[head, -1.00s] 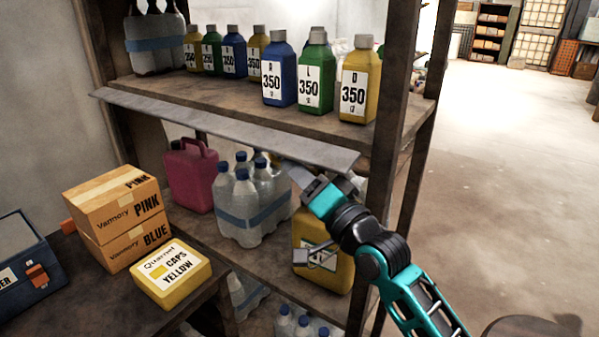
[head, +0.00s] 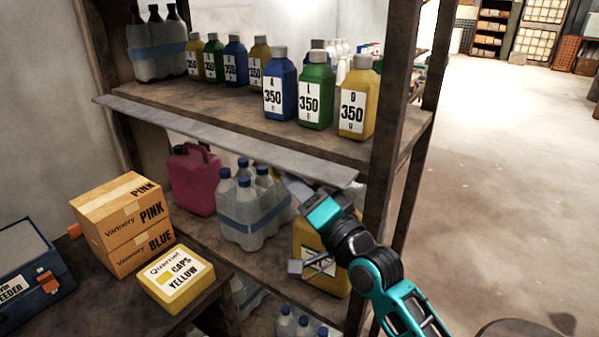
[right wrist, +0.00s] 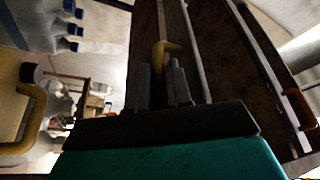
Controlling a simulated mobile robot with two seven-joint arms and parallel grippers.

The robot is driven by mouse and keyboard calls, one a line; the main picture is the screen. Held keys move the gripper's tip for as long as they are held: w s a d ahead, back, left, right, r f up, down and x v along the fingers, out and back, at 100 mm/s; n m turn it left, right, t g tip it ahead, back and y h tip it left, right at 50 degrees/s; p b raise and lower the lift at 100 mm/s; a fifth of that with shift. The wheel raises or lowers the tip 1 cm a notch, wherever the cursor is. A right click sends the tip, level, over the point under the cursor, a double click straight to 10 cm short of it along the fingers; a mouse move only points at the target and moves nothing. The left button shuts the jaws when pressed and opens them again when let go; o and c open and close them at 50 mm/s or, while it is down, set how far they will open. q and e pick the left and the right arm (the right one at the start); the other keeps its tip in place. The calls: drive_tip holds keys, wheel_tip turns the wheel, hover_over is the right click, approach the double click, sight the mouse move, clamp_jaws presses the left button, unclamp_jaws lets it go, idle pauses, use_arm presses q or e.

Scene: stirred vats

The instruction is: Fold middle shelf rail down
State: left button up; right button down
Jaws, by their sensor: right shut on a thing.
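The middle shelf rail (head: 225,141) is a long grey bar along the front edge of the upper visible shelf. It stands out from the shelf edge at a slant. My right gripper (head: 291,184) is under the rail's right part, its fingers partly hidden by the rail. In the right wrist view, the fingers (right wrist: 163,85) are shut on a yellow hook-shaped handle (right wrist: 172,47) beneath a dark board. How the handle joins the rail is hidden. My left gripper is not in view.
Bottles marked 350 (head: 316,92) stand on the shelf above the rail. Below are a pink canister (head: 192,180), a bottle pack (head: 246,210) and a yellow jug (head: 322,272) close to my right gripper. A shelf post (head: 392,110) stands just right. Boxes (head: 122,215) sit at lower left.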

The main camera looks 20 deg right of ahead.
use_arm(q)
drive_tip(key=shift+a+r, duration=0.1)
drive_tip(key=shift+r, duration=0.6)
use_arm(e)
drive_tip(key=shift+s+a+r+m, duration=0.1)
drive_tip(key=shift+m, duration=0.2)
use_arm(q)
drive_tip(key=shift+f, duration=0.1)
use_arm(e)
drive_tip(key=c, duration=1.4)
unclamp_jaws()
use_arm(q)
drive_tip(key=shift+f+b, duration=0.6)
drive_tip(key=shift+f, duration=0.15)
use_arm(e)
drive_tip(key=v, duration=1.3)
drive_tip(key=shift+a+r, duration=0.1)
